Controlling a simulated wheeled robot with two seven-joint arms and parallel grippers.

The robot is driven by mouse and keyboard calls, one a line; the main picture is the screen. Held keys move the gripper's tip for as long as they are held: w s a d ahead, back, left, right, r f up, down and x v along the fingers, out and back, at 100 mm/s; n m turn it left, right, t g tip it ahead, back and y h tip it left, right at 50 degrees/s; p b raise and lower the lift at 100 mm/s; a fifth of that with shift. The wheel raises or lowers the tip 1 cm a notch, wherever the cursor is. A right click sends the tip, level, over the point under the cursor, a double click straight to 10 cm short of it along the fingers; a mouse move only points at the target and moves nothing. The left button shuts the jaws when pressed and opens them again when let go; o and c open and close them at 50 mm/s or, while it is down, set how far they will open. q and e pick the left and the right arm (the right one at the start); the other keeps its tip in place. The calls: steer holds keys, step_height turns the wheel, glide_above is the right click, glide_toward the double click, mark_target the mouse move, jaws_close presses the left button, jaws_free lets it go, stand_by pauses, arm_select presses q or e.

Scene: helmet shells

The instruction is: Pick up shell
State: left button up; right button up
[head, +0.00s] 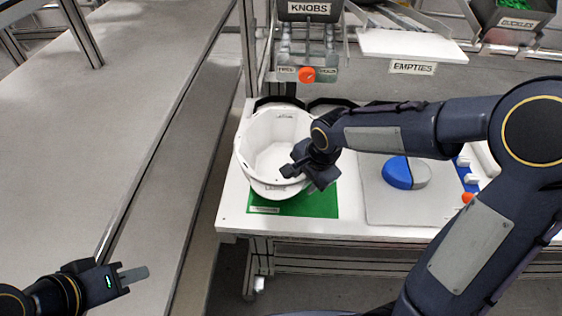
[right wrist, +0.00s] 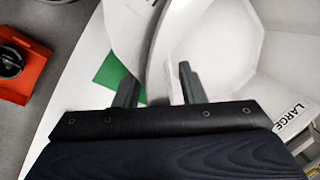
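White helmet shells (head: 262,135) sit nested in a stack, open side up, on a green mat (head: 318,203) at the left of the white table. The right wrist view shows the inside of a shell (right wrist: 225,45), with a label reading LARGE. My right gripper (head: 300,178) is at the near right rim of the stack in the head view. In the right wrist view its fingers (right wrist: 157,92) are apart, with a white shell wall between them; whether they touch it I cannot tell. My left gripper (head: 130,275) is away at the lower left, holding nothing visible.
A grey board (head: 385,205) with a blue and grey round piece (head: 405,173) lies right of the mat. A KNOBS bin (head: 310,10) and a white EMPTIES shelf (head: 412,45) are behind. A long grey surface (head: 90,130) fills the left side.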

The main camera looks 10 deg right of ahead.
jaws_close()
steer(key=shift+r, duration=0.15)
